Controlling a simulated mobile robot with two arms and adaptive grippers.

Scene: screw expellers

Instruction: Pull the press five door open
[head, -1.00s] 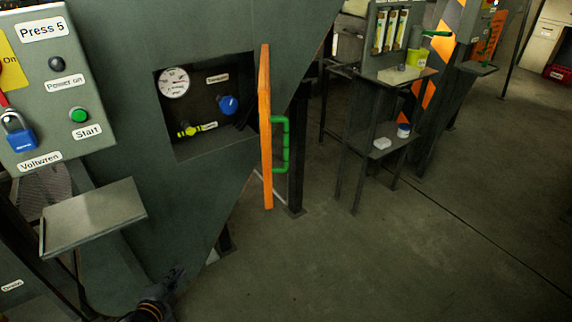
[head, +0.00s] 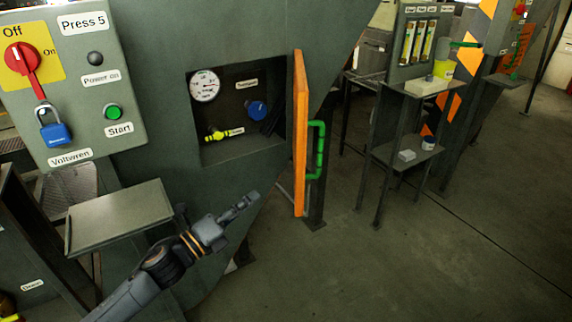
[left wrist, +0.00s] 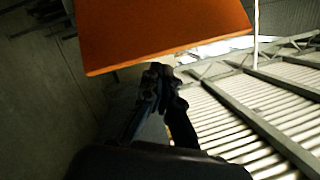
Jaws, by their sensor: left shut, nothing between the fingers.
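The press five door (head: 300,135) is an orange panel standing swung out at the right side of a recess in the grey press. Its green handle (head: 320,150) is on the right face. Inside the recess are a gauge (head: 205,86), a blue knob (head: 256,110) and a yellow valve (head: 217,135). My left gripper (head: 248,202) is shut and empty, below the recess and left of the door's lower end, apart from it in the head view. In the left wrist view the orange door (left wrist: 160,30) fills the top, beyond the gripper (left wrist: 160,75). My right gripper is not in view.
The Press 5 control panel (head: 75,75) with a red switch and blue padlock is at left, above a small grey shelf (head: 120,215). A stand (head: 400,155) with shelves is at right.

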